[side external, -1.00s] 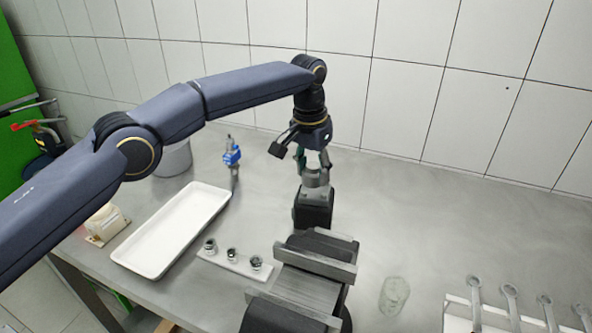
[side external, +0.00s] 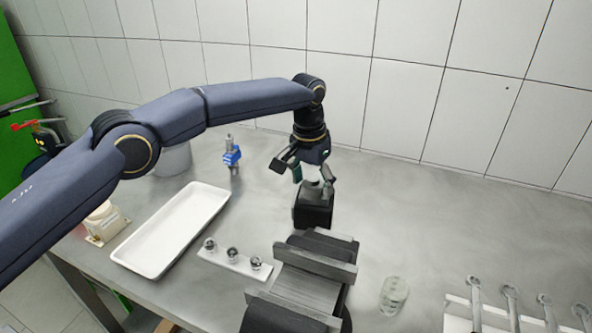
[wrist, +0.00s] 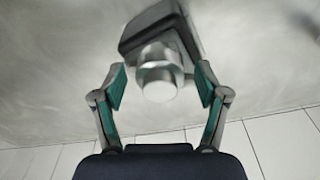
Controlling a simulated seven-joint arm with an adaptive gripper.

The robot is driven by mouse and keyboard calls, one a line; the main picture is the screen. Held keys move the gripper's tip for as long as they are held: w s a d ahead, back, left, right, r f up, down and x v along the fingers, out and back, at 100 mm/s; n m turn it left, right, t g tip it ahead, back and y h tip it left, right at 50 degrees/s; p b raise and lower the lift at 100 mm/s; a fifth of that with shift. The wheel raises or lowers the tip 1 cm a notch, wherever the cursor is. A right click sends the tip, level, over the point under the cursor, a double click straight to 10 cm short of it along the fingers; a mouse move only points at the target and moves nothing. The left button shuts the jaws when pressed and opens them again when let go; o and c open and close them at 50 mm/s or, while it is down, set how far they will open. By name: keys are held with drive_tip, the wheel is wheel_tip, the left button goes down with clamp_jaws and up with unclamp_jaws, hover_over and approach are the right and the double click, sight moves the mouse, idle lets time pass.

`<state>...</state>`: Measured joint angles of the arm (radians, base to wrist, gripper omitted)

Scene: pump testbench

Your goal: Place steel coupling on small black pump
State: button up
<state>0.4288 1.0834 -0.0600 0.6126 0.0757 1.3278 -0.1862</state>
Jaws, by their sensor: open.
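The small black pump (side external: 313,213) stands on the steel table behind the vise. In the wrist view its dark body (wrist: 152,22) is at the top, with a blurred, stepped silver cylinder at its end. The near, brighter part of that cylinder looks like the steel coupling (wrist: 158,84). I cannot tell how well it is seated. My gripper (side external: 313,185) is over the pump top. In the wrist view its green-padded fingers (wrist: 160,88) are open on both sides of the silver part, with gaps showing. The fingers partly hide the pump top in the side view.
The vise (side external: 315,270) stands close in front of the pump. A white tray (side external: 130,258) and a white holder with small fittings (side external: 232,262) lie to the left. A blue-banded part (side external: 232,157) stands behind. Wrenches (side external: 510,305) and a glassy object (side external: 393,293) are at right.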

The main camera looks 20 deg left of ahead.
sight(313, 178)
drive_tip(key=r, duration=0.7)
drive_tip(key=shift+s+a, duration=0.1)
drive_tip(key=shift+s, duration=0.25)
drive_tip(key=s+a+r+n+t, duration=0.1)
drive_tip(key=s+a+r+t, duration=0.1)
drive_tip(key=s+a+r, duration=1.2)
drive_tip(key=s+a+f, duration=0.2)
drive_tip(key=s+a, duration=0.2)
drive_tip(key=s, duration=0.3)
drive_tip(key=s+a+f+n+t, duration=0.1)
drive_tip(key=s+a+f, duration=0.2)
drive_tip(key=s, duration=0.4)
drive_tip(key=s+a+f+n+t, duration=0.1)
drive_tip(key=s+a+f, duration=0.1)
drive_tip(key=s+a, duration=0.3)
drive_tip(key=s, duration=0.2)
drive_tip(key=shift+s+a+f, duration=0.15)
drive_tip(key=shift+s+f, duration=0.05)
drive_tip(key=shift+s, duration=0.1)
